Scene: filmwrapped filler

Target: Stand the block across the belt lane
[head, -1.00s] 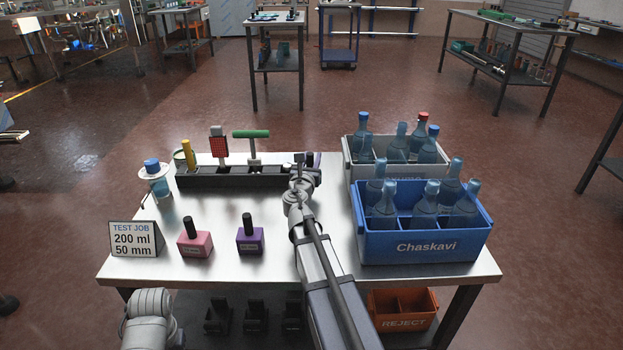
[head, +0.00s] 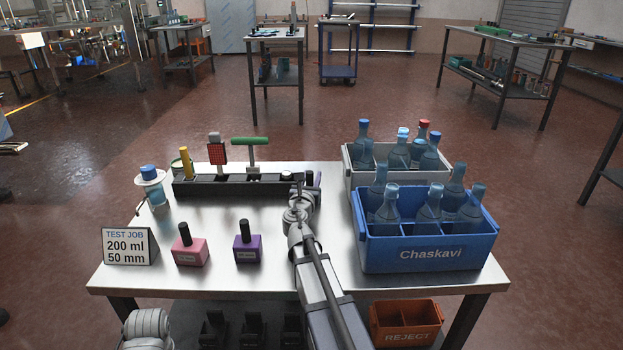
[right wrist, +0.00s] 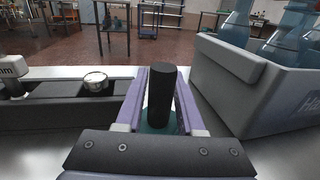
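A pink block (head: 190,251) and a purple block (head: 247,248), each with an upright black handle, stand on the table; their labels are too small to read. In the right wrist view a teal block (right wrist: 155,127) with an upright black handle (right wrist: 161,92) stands between my right gripper's fingers. My right gripper (head: 307,182) is at the right end of the black rack; a narrow gap shows beside the handle, so it looks open around it. The teal block is mostly hidden. A sign (head: 129,246) reads 200 ml, 50 mm. I cannot make out a belt lane. My left gripper is out of view.
The black rack (head: 235,188) holds a yellow cylinder, a red tool and a green T-handle (head: 250,141). A blue crate (head: 430,252) and a grey crate (right wrist: 235,85) with bottles stand close right of my right gripper. An orange REJECT bin (head: 406,324) is below. The front middle is clear.

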